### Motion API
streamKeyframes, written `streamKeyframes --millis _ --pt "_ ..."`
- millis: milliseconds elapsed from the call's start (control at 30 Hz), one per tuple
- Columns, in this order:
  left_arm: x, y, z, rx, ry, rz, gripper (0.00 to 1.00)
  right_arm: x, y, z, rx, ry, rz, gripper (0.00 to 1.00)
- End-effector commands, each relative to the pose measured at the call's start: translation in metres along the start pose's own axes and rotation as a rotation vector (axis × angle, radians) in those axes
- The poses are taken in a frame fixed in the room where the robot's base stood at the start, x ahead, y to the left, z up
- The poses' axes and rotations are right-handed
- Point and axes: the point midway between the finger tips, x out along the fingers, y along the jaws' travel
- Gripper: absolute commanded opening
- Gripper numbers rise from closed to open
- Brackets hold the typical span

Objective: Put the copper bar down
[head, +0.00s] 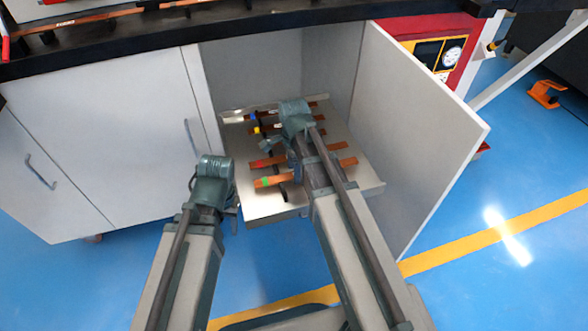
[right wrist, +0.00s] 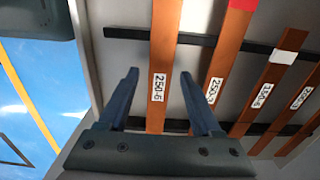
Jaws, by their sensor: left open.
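Several copper bars lie side by side on a pull-out metal tray (head: 360,184) in the open cabinet. In the right wrist view, a bar labelled 250-6 (right wrist: 160,80) lies across dark rails, between the spread fingers of my right gripper (right wrist: 165,100), with gaps on both sides. My right gripper is open above the tray in the head view (head: 270,146), its arm hiding parts of the bars. My left gripper (head: 232,214) is at the tray's left front corner, apart from the bars.
The open cabinet door (head: 420,130) stands right of the tray, close to my right arm. A closed cabinet front (head: 110,140) is on the left, and a black worktop edge (head: 130,45) runs above.

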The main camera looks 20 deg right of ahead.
Motion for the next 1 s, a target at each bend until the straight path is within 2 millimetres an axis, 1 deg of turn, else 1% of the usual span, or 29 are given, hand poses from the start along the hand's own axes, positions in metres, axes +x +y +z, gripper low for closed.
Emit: streamKeyframes --millis 300,467,667,1000 --pt "-0.001 0.0 0.0 0.0 0.0 0.0 0.5 -0.001 0.0 0.0 0.0 0.0 0.0 0.67" --pt "-0.007 -0.001 0.0 0.0 0.0 0.001 0.5 -0.007 0.0 0.0 0.0 0.0 0.0 0.67" --pt "-0.025 -0.002 0.002 -0.001 0.0 0.004 0.5 -0.025 0.0 0.0 0.0 0.0 0.0 0.67" --pt "-0.075 -0.006 0.004 -0.002 0.0 0.008 0.5 -0.075 0.0 0.0 0.0 0.0 0.0 0.67"
